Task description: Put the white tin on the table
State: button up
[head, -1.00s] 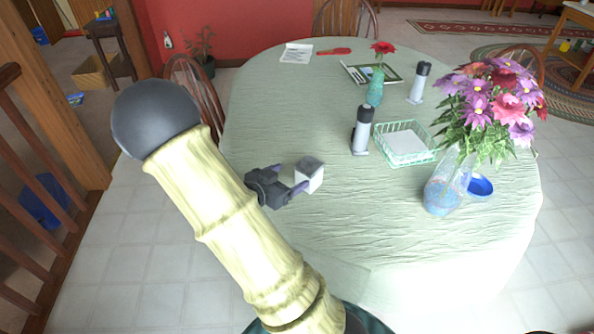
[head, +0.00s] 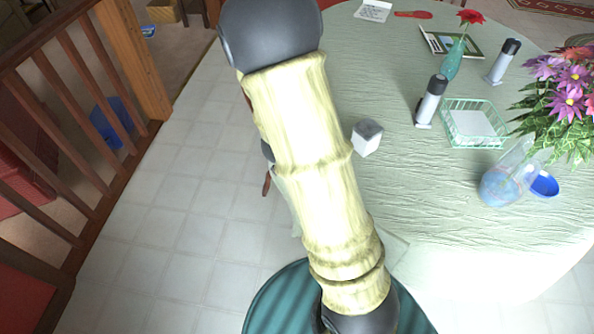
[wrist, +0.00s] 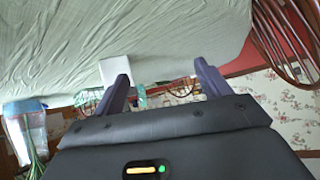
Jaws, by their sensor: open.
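The white tin (head: 367,137), a small pale box with a greyish top, sits on the table (head: 420,215) near its left edge. It also shows in the wrist view (wrist: 115,69), beyond the left fingertip and clear of the space between the fingers. My gripper (wrist: 163,78) is open and empty in the wrist view, its two fingers spread apart. In the head view my gripper is hidden behind my arm, to the left of the tin.
On the table stand two grey-and-black bottles (head: 430,101), a green wire basket (head: 473,122), a red flower in a teal vase (head: 453,60), a large flower vase (head: 503,186) and a blue bowl (head: 544,184). A wooden railing (head: 75,150) is at left; tiled floor lies between.

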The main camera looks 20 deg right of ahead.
jog(key=s+a+r+n+y, duration=0.2)
jog(key=a+n+y, duration=0.35)
jog(key=a, duration=0.35)
jog(key=s+a+r+n+g+y, duration=0.1)
jog(key=s+n, duration=0.2)
jog(key=s, duration=0.2)
jog(key=s+a+r+n+g+y, duration=0.1)
jog(key=s+a+n+g, duration=0.1)
jog(key=s, duration=0.4)
jog(key=shift+r+n+g, duration=0.3)
jog(key=shift+r+n, duration=0.05)
jog(key=shift+n, duration=0.2)
jog(key=shift+a+y, duration=0.1)
jog(key=shift+y, duration=0.15)
